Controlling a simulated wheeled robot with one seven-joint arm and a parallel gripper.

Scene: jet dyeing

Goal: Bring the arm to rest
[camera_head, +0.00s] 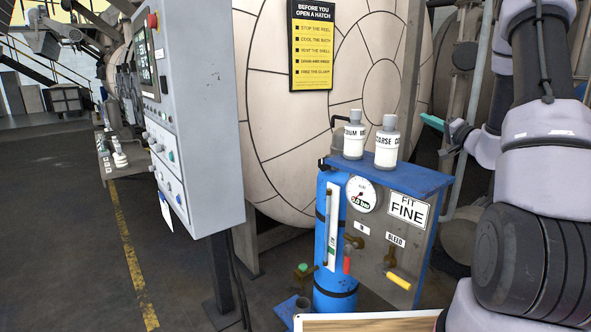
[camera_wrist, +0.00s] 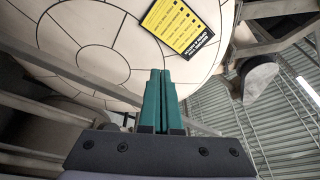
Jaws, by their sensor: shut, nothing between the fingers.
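My gripper (camera_wrist: 159,100) has two teal fingers pressed together in the wrist view, with nothing between them. In the head view my gripper (camera_head: 431,121) shows as a small teal tip at the right, above and right of the blue shelf. My arm is folded along the right side of the head view. The fingers point toward the large white vessel end (camera_wrist: 90,40) with its yellow sign (camera_wrist: 177,24), with no contact visible.
Two white bottles (camera_head: 353,140) (camera_head: 386,141) stand on the blue shelf (camera_head: 425,177). A grey control cabinet (camera_head: 205,110) stands left. Floor (camera_head: 60,230) at left is clear.

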